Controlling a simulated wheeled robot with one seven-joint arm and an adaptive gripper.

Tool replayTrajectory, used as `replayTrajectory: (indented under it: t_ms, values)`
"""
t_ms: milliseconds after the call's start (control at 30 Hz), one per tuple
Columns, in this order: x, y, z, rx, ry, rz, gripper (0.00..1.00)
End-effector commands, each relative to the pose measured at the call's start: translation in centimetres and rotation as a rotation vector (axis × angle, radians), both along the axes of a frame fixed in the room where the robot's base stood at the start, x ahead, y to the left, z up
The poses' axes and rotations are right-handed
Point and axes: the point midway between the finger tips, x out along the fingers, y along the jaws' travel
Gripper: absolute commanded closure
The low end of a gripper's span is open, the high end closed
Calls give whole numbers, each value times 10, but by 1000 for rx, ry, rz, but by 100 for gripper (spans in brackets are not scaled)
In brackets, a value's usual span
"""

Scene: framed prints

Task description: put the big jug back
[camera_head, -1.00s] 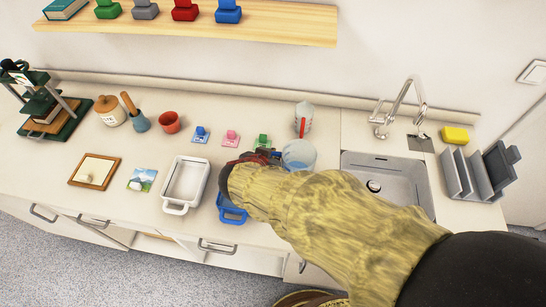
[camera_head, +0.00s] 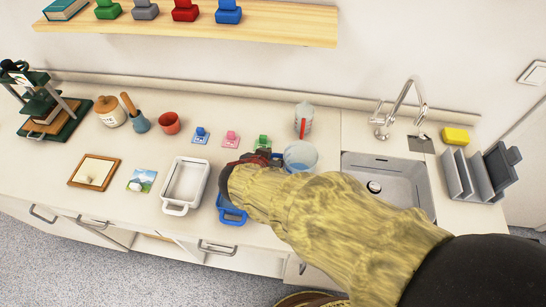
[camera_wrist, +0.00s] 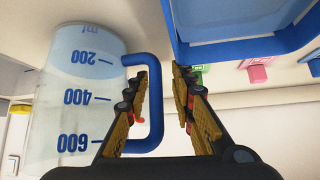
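The big jug is clear with blue graduation marks and a blue handle. It stands on the counter left of the sink in the head view (camera_head: 300,157), partly hidden by my arm. In the wrist view the jug (camera_wrist: 80,95) fills the left side, with its handle (camera_wrist: 157,100) towards the middle. My gripper (camera_wrist: 162,75) is open, its two fingers on either side of the handle's bar, with a gap to the right finger. The left finger overlaps the handle loop. In the head view my gripper (camera_head: 250,165) is mostly hidden behind my arm.
A blue tray (camera_head: 232,215) lies under my gripper, beside a white tray (camera_head: 185,185). A bottle (camera_head: 303,118) stands behind the jug. The sink (camera_head: 388,185) is to the right. Small coloured stamps on cards stand behind the trays. A wooden shelf (camera_head: 270,25) hangs above.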

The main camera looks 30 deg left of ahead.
Motion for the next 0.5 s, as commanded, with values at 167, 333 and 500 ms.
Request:
replayTrajectory:
  t_ms: [167, 333, 500]
  values:
    - [-16, 0, 21, 4, -2, 2, 75]
    - [-42, -4, 47, 5, 0, 4, 75]
    - [-65, -7, 69, 2, -1, 2, 75]
